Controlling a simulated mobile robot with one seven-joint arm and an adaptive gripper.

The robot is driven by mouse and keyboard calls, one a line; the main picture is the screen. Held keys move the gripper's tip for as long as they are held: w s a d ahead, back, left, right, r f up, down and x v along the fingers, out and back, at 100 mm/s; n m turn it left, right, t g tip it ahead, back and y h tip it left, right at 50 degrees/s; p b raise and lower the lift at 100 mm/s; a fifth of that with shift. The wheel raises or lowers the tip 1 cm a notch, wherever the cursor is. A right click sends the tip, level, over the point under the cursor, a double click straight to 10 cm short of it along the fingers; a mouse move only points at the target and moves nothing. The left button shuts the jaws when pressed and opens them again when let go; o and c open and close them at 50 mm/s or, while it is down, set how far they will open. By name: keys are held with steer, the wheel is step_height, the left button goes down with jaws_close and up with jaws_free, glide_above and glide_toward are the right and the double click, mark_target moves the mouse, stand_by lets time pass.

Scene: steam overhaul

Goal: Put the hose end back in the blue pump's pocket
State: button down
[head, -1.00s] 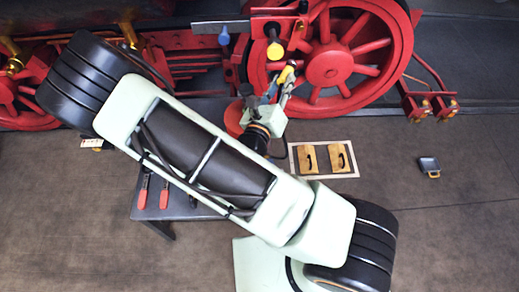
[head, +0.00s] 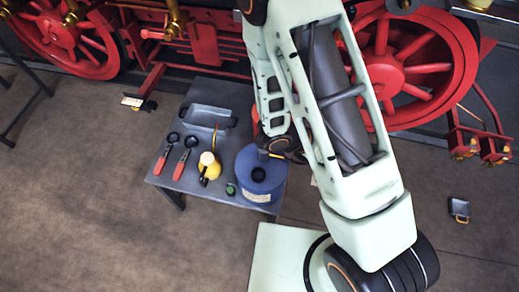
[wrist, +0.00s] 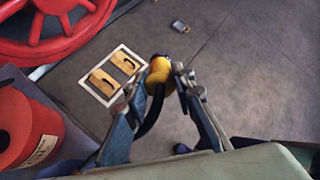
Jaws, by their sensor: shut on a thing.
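My gripper (wrist: 162,88) is shut on a yellow hose end (wrist: 160,70) in the wrist view. A black hose (wrist: 150,122) bends down from it between the fingers. The floor shows behind the hose end. The blue pump (head: 261,190), a round drum with a pale label and a dark round part on top, stands at the right end of the grey table in the head view. I cannot make out its pocket. My arm hides most of my gripper in the head view, so its distance from the blue pump is unclear.
A red drum (wrist: 22,130) stands at the left in the wrist view. The grey table (head: 224,101) also holds a tray (head: 208,117), red-handled tools (head: 184,160) and a yellow can (head: 209,163). Red locomotive wheels (head: 385,70) stand behind. Open floor (head: 90,220) lies left.

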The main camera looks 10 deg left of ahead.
steer(key=s+a+f+m+g+y, duration=0.2)
steer(key=a+y, duration=0.1)
steer(key=a, duration=0.2)
steer(key=s+a+f+m+g+y, duration=0.1)
steer(key=s+a+f+g+y, duration=0.15)
steer(key=a, duration=0.35)
steer(key=w+a+r+m+y, duration=0.1)
steer(key=a+r+m+y, duration=0.2)
steer(key=a, duration=1)
steer(key=shift+n+t+y, duration=0.25)
steer(key=shift+n+y, duration=0.05)
steer(key=shift+y, duration=0.05)
steer(key=shift+d+f+b, duration=0.15)
steer(key=shift+f+b, duration=1.4)
steer(key=shift+f, duration=0.9)
steer(key=shift+f+b, duration=0.35)
steer(key=shift+f+b, duration=1.45)
steer(key=shift+f, duration=0.05)
steer(key=shift+f, duration=0.1)
